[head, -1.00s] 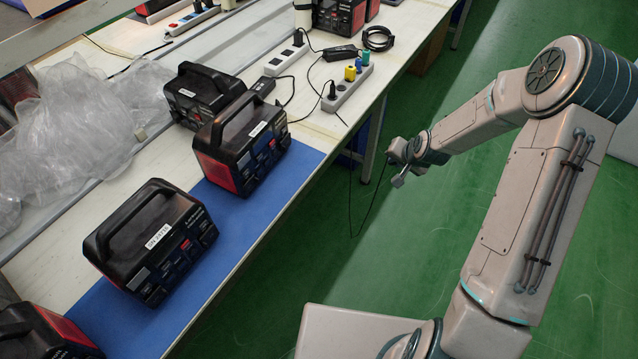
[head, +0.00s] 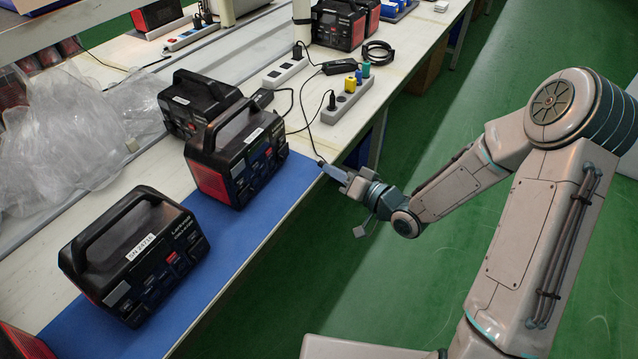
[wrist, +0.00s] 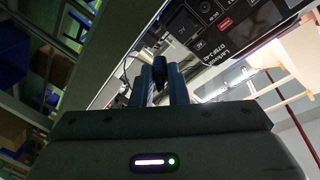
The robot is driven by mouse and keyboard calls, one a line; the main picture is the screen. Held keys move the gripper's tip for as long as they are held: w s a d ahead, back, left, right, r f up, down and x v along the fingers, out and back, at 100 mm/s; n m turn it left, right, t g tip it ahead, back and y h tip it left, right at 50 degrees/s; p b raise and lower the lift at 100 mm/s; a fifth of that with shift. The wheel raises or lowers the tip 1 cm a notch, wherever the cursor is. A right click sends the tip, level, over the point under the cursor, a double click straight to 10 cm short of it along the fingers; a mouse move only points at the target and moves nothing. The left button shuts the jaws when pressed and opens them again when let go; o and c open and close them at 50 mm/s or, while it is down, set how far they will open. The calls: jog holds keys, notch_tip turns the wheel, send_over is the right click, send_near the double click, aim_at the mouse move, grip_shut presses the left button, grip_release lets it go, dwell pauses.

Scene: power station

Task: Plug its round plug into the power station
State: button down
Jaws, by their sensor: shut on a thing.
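My gripper (head: 334,171) is over the front edge of the bench, right of the blue mat. It is shut on a small dark plug (wrist: 159,68), which shows between its blue fingers in the wrist view. A thin black cable (head: 308,143) runs from the plug up the bench. A black and red power station (head: 238,155) stands upright on the mat, left of my gripper and apart from it. Another power station (head: 135,256) stands nearer on the mat. A power station's dark panel with sockets (wrist: 212,25) fills the upper right of the wrist view.
A third power station (head: 197,104) stands behind on the bench. A grey power strip (head: 345,103) with coloured plugs, a cable coil (head: 378,52) and clear plastic wrap (head: 85,135) also lie there. The blue mat (head: 288,185) is bare near my gripper.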

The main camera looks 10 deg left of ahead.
jog(key=shift+s+a+r+n+g+y+b, duration=0.15)
jog(key=shift+s+a+n+g+y, duration=0.35)
jog(key=shift+a, duration=0.95)
jog(key=shift+s+a+r+n+g+y+b, duration=0.1)
jog(key=shift+s+a+n+g+y+b, duration=0.35)
jog(key=shift+a, duration=1)
jog(key=shift+s+a+r+n+g+y, duration=0.1)
jog(key=shift+s+a+n+g+y, duration=0.35)
jog(key=shift+a, duration=1)
jog(key=shift+w+a+f+g, duration=0.1)
jog(key=shift+w+a+g, duration=0.2)
jog(key=shift+a, duration=0.15)
jog(key=shift+a, duration=0.2)
jog(key=shift+w+a, duration=0.15)
jog(key=shift+a, duration=0.05)
jog(key=c, duration=1.3)
grip_release()
jog(key=shift+c, duration=0.2)
jog(key=shift+d, duration=0.1)
